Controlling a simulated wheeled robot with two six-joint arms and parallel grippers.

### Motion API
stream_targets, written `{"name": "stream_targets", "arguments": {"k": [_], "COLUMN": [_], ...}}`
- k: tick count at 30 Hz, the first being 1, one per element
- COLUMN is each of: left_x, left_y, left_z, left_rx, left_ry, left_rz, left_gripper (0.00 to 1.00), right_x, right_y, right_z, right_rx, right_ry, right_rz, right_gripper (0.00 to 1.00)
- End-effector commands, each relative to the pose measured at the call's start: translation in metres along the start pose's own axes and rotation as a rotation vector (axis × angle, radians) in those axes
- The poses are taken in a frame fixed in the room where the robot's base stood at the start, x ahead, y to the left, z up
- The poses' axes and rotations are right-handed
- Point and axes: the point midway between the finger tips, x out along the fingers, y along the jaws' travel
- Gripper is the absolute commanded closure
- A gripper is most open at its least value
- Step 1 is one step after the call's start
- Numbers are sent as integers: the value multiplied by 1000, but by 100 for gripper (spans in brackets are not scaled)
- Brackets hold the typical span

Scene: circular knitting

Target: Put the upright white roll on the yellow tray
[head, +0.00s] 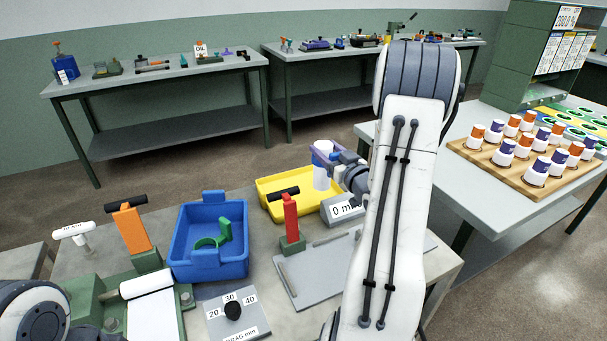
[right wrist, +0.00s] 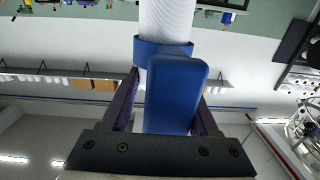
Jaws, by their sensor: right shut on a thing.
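The white roll (head: 321,178) is upright in the head view, in front of the right part of the yellow tray (head: 272,213). My right gripper (head: 323,155) is shut on its upper part, with purple-blue fingers around it. I cannot tell whether the roll's lower end touches the tray or hangs above it. In the right wrist view the white roll (right wrist: 167,18) runs out of the top edge, with a blue band and blue block (right wrist: 175,95) at the gripper. My left gripper is not in view.
A red-handled clamp (head: 291,225) stands in front of the tray. A blue bin (head: 208,262) holds a green part. A display box (head: 345,208) sits right of the tray.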

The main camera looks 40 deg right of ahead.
Motion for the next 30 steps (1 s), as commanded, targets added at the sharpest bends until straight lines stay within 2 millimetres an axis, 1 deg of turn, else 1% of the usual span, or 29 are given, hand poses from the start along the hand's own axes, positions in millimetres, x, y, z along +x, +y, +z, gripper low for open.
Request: {"name": "stream_targets", "arguments": {"k": [1, 4, 7, 10, 14, 18, 21, 24, 30], "left_x": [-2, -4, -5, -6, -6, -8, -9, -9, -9], "left_y": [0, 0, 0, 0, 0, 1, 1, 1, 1], "left_z": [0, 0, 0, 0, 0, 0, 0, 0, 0], "left_rx": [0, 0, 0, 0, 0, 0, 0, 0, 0], "left_ry": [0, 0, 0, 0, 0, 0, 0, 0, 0], "left_rz": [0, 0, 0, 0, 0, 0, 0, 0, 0], "left_gripper": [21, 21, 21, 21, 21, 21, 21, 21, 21], "right_x": [12, 32, 47, 57, 61, 61, 61, 61, 61], "right_y": [-8, -18, -25, -29, -31, -31, -31, -30, -30], "right_z": [8, 20, 31, 37, 44, 66, 77, 81, 81], "right_rx": [2, 1, 1, -1, 0, 2, 1, 0, -1], "right_ry": [-1, -1, -1, 0, -1, -4, -2, 1, 2], "right_rz": [-8, -6, -4, -2, 0, 1, 1, 1, 1], "right_gripper": [100, 100, 100, 100, 100, 100, 100, 100, 100]}}
